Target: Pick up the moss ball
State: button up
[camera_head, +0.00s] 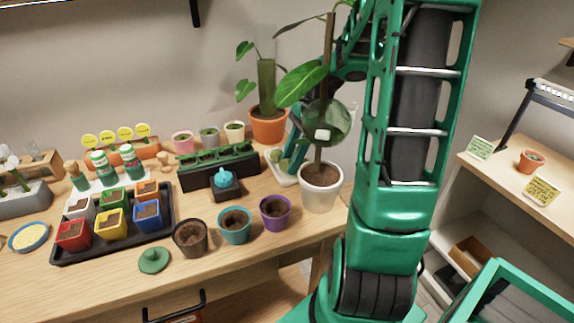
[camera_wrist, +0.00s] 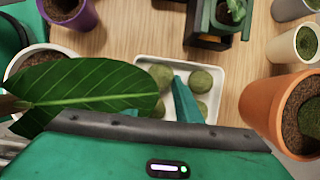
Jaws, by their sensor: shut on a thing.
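Several round green moss balls (camera_wrist: 201,81) sit in a white tray (camera_wrist: 220,90) on the wooden table in the wrist view. My gripper (camera_wrist: 184,98) reaches down into the tray, with one teal finger showing among the balls. It is shut on a moss ball, though the contact is largely hidden by the gripper body and a large leaf. In the head view the tray (camera_head: 289,181) lies behind the white-potted plant, with my gripper (camera_head: 293,145) partly hidden over it.
A tall plant in a white pot (camera_head: 321,196) stands close in front of the tray, its leaf (camera_wrist: 95,88) across the wrist view. A terracotta pot (camera_wrist: 262,112) is close on the other side. A dark planter (camera_head: 218,170) and purple pot (camera_head: 275,212) are nearby.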

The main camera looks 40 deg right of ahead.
notch_tip(320, 180, up, 9)
jog(key=shift+r, duration=0.2)
jog(key=w+d, duration=1.3)
jog(key=w, duration=0.1)
jog(key=shift+d+r, duration=0.2)
jog(key=shift+d, duration=0.15)
jog(key=o, duration=0.4)
jog(key=c, duration=0.3)
jog(key=shift+a, duration=0.1)
